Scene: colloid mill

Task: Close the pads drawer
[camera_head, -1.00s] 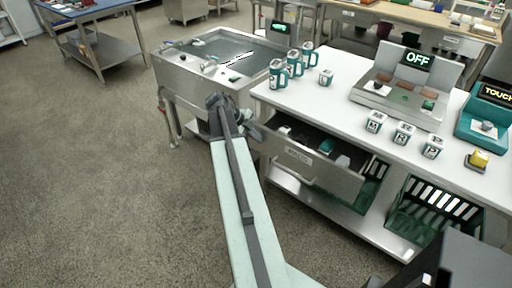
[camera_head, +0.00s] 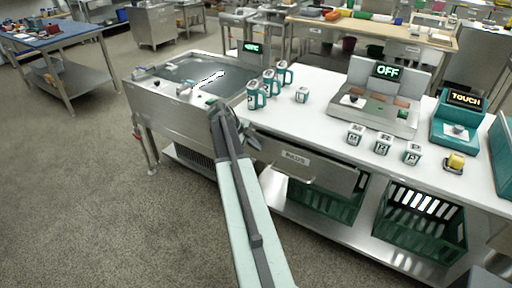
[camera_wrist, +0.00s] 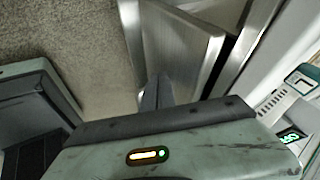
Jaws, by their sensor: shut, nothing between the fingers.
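The pads drawer (camera_head: 305,168) is a steel-fronted drawer with a label and a bar handle under the white bench top. In the head view its front sits close to the bench and its inside is hidden. In the wrist view, the drawer front (camera_wrist: 178,50) stands at an angle, with a dark gap beside it along the bench edge. My gripper (camera_head: 252,142) is at the left end of the drawer front, partly hidden by my arm. In the wrist view its fingers (camera_wrist: 156,93) are together and empty, close to the drawer front; I cannot tell whether they touch.
The white bench (camera_head: 318,118) carries teal mugs, white lettered blocks, a scale reading OFF (camera_head: 380,100) and a TOUCH device (camera_head: 460,115). Green crates (camera_head: 420,225) stand on the shelf below. A steel basin (camera_head: 185,95) adjoins at left.

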